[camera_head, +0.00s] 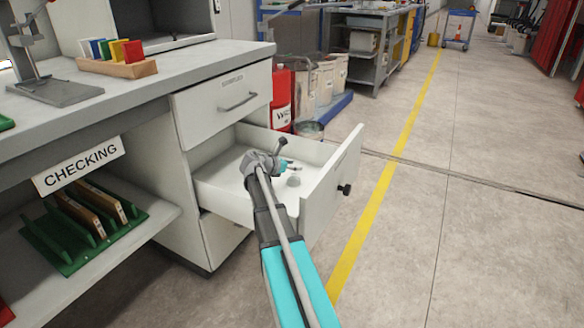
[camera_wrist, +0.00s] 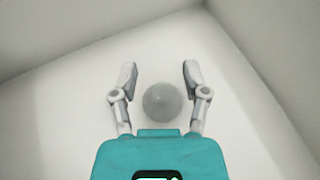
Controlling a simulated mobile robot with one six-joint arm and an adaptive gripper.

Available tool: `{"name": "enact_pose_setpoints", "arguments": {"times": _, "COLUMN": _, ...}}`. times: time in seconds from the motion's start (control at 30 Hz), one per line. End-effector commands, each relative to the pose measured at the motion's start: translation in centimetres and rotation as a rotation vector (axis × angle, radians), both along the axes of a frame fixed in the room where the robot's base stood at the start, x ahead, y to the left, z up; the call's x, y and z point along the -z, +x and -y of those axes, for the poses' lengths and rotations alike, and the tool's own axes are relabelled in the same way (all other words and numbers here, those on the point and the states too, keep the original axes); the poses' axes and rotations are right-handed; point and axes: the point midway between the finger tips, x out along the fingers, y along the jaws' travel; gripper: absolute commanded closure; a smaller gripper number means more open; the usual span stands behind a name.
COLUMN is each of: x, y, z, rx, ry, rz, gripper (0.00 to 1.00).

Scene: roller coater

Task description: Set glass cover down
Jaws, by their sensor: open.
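The glass cover (camera_wrist: 161,102) is a small, round, greyish see-through piece. In the wrist view it lies on the white floor of the open drawer, between the two fingers and clear of both in the picture. It also shows in the head view as a grey disc (camera_head: 293,181) inside the drawer (camera_head: 333,190). My gripper (camera_wrist: 160,76) is open, pointing down into the drawer, with one finger on each side of the cover in the wrist view. I cannot tell the exact height of the fingertips above the drawer floor.
A closed drawer (camera_head: 225,103) sits above. The workbench top (camera_head: 150,70) holds a rack of coloured panels (camera_head: 117,60).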

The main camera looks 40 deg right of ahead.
Motion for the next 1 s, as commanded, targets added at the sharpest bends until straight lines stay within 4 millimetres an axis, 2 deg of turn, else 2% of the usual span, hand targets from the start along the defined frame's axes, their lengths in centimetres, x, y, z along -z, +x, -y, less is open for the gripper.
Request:
{"name": "enact_pose_setpoints", "arguments": {"times": 0.4, "x": -1.6, "y": 0.0, "z": 0.0, "rx": 0.0, "ry": 0.0, "rz": 0.0, "gripper": 0.41}}
{"name": "enact_pose_setpoints", "arguments": {"times": 1.0, "x": -5.3, "y": 0.0, "z": -9.3, "rx": -0.002, "ry": 0.0, "rz": 0.0, "gripper": 0.41}}
